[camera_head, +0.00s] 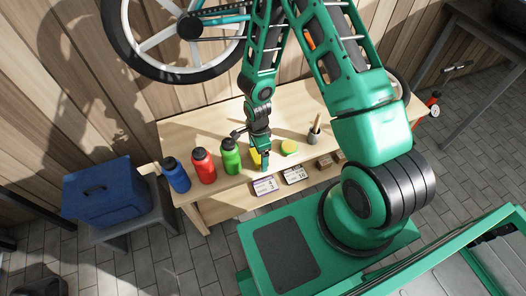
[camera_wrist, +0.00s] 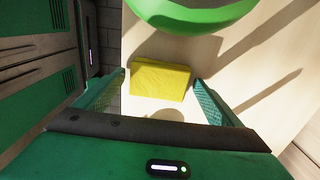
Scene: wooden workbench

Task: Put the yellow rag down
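The yellow rag (camera_wrist: 160,80) is a folded, flat-sided block in the wrist view. It lies between the tips of my two fingers, with a narrow gap seeming to show on each side. In the head view only part of the rag (camera_head: 255,156) shows, beside my gripper (camera_head: 265,163) and just right of the green bottle (camera_head: 231,156). My gripper (camera_wrist: 159,84) points down at the bench and its fingers are spread apart. I cannot tell whether the rag's underside touches the bench top.
The wooden bench (camera_head: 195,127) also carries a blue bottle (camera_head: 176,175), a red bottle (camera_head: 204,166), a round yellow-green item (camera_head: 289,147) and a grey cup (camera_head: 314,135). Price-like cards (camera_head: 265,186) sit below the front edge. The green bottle (camera_wrist: 190,15) is close beyond the rag.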

